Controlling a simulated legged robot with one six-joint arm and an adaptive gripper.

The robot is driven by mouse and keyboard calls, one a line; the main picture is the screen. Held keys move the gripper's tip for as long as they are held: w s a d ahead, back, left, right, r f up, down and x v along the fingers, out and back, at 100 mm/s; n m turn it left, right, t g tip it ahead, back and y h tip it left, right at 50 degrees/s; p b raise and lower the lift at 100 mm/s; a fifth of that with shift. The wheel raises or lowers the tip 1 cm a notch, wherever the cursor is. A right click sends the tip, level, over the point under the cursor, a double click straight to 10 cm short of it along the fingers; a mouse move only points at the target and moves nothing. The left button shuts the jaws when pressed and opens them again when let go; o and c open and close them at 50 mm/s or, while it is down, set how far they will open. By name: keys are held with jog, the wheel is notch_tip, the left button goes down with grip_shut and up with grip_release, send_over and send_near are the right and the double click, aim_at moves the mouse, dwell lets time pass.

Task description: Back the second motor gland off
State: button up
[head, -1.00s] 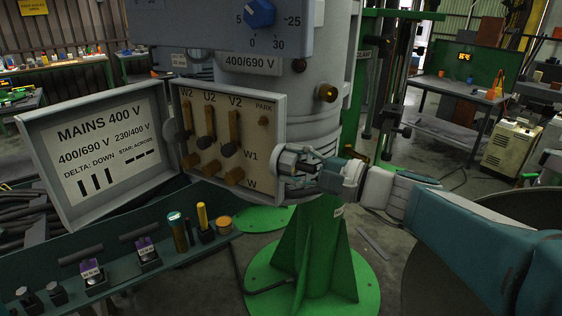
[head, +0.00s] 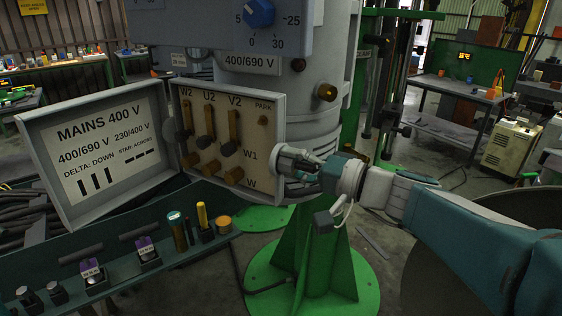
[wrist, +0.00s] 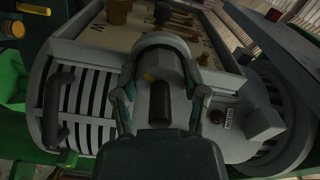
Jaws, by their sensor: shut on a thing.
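The motor's open terminal box (head: 278,100) shows brass links on a cream board in the head view. A grey round gland (head: 288,158) sits at the box's lower right side. My gripper (head: 305,164) reaches it from the right and is shut on it. In the wrist view, the fingers of my gripper (wrist: 163,80) lie on both sides of the pale grey gland (wrist: 163,55). A dark cylinder (wrist: 163,103) shows between the fingers. The gland's far side and its thread are hidden.
The box's open lid (head: 95,150) stands to the left. Below it a green tray (head: 185,262) holds several small parts. A green pedestal (head: 310,255) stands below.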

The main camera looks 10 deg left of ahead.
jog(key=shift+f, duration=0.1)
dwell(0.5)
jog(key=o, duration=1.2)
jog(key=shift+d, duration=0.1)
jog(key=shift+c, duration=0.2)
jog(key=shift+d, duration=0.2)
jog(key=shift+a, duration=0.2)
jog(key=shift+d, duration=0.1)
jog(key=v, duration=1.1)
jog(key=shift+d, duration=0.35)
jog(key=shift+s, duration=0.15)
